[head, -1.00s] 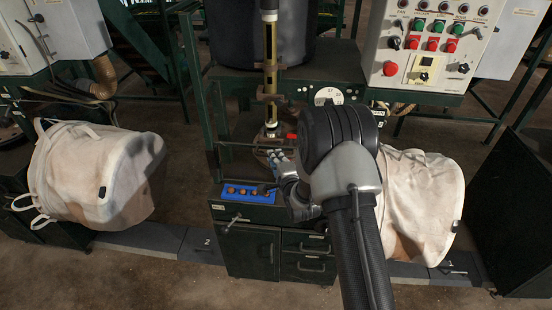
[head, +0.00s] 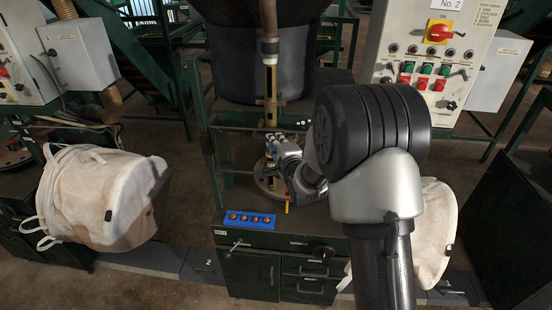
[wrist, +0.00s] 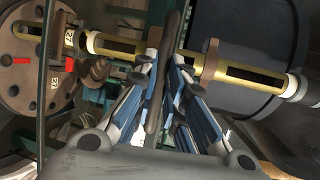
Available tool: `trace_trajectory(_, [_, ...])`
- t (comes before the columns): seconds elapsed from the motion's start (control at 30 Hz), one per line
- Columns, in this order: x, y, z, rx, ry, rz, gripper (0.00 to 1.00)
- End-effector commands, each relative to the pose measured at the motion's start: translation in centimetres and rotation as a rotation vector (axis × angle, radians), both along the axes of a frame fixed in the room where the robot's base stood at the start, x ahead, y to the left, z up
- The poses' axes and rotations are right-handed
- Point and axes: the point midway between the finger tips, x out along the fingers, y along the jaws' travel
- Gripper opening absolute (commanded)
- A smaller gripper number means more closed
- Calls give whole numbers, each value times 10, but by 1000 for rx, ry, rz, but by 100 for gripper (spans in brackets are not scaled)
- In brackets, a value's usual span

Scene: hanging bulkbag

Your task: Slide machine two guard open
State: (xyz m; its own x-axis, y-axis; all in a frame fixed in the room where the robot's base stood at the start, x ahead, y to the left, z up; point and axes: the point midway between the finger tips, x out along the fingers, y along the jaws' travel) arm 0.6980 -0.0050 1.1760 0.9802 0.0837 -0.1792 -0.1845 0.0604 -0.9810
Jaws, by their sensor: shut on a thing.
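The machine two guard appears as a green frame (head: 226,128) at the front of the centre machine, below the dark vessel. Its clear pane is hard to see. My gripper (head: 273,141) is at the frame's right part, in front of the brass column (head: 270,85). In the wrist view, my gripper (wrist: 166,66) is shut on a thin dark bar (wrist: 169,80) of the guard, running between the fingers. The brass column (wrist: 230,68) lies beyond it. In the head view, my arm hides the guard's right side.
A blue tray (head: 250,219) with several round pieces lies on the cabinet top. The No. 2 control panel (head: 430,75) stands at right. White bags hang at left (head: 105,198) and right (head: 437,225). A round flanged plate (wrist: 25,70) shows in the wrist view.

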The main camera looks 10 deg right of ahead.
Motion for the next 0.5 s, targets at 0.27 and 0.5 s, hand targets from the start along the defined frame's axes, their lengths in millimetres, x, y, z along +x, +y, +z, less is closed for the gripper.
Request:
trace_trajectory(0.27, [0, 0, 105, 1, -8, -1, 0])
trace_trajectory(0.5, [0, 0, 160, 1, -5, 1, 0])
